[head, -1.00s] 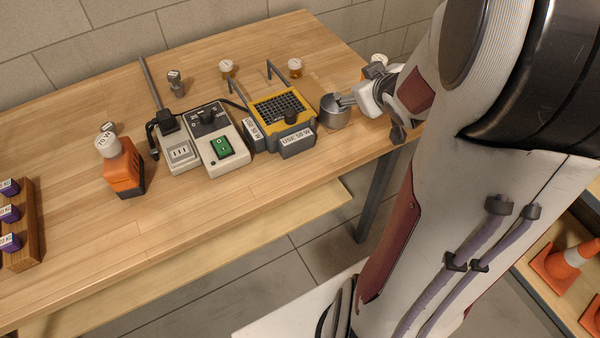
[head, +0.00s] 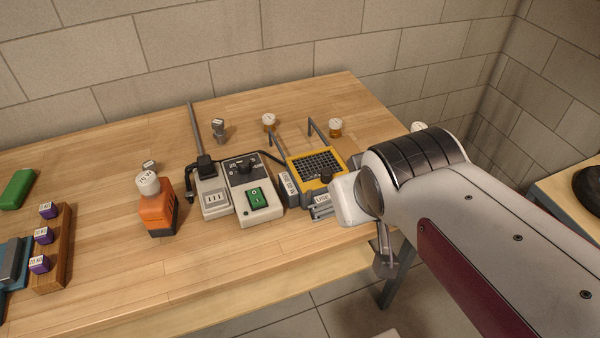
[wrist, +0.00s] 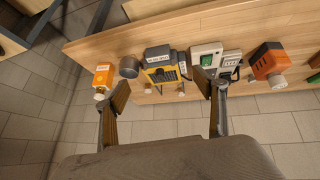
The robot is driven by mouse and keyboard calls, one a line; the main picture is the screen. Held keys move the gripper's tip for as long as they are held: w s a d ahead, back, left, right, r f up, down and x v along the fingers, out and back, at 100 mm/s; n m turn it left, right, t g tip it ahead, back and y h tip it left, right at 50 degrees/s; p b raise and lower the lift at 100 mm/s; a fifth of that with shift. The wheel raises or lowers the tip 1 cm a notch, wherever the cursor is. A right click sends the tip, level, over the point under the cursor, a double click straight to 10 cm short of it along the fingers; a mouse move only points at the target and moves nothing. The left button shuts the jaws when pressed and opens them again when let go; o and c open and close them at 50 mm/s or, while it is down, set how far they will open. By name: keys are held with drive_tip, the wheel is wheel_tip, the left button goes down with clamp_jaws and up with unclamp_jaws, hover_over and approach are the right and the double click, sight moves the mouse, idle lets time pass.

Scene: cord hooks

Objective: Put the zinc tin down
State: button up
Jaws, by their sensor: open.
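The zinc tin (wrist: 129,67) is a small grey round tin. In the wrist view it stands on the wooden bench (wrist: 200,28), between the yellow-and-black unit (wrist: 161,66) and an orange container (wrist: 104,75). In the head view my arm hides it. My gripper (wrist: 170,93) is open and empty, with its two fingers wide apart. The tin is beyond the fingers and apart from them, towards the left finger in the wrist view. In the head view the fingers are mostly hidden by my arm.
The yellow-and-black unit (head: 315,165) with upright grey posts stands beside the white switch box (head: 253,196) and a socket block (head: 212,197). Amber jars (head: 335,128) stand behind.

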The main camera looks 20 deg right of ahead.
drive_tip(key=s+a+g+y, duration=0.1)
drive_tip(key=s+a+y, duration=0.1)
drive_tip(key=s+a, duration=0.3)
drive_tip(key=shift+s+a+n, duration=0.3)
drive_tip(key=shift+a+n, duration=0.1)
drive_tip(key=shift+a, duration=0.15)
idle(0.8)
